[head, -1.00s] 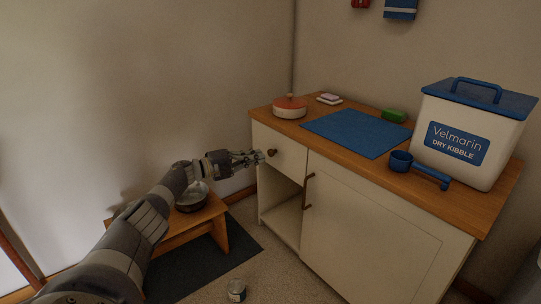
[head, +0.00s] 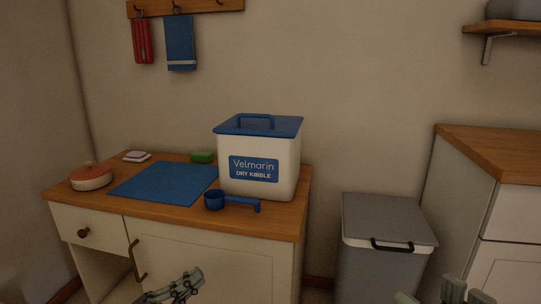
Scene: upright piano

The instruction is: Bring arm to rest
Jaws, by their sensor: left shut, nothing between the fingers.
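My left gripper (head: 178,286) shows at the bottom edge of the head view, in front of the cabinet's lower door. It is shut and empty, and its arm is below the frame. Part of my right gripper (head: 452,292) pokes up at the bottom right edge, in front of the pale drawers. Most of it is cut off, so its jaws cannot be judged.
A white cabinet (head: 205,262) bears a blue mat (head: 165,184), a kibble bin (head: 258,178), a blue scoop (head: 230,202), a red-lidded dish (head: 91,177) and a green sponge (head: 202,157). A grey trash bin (head: 385,225) stands right of it. Floor is mostly hidden.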

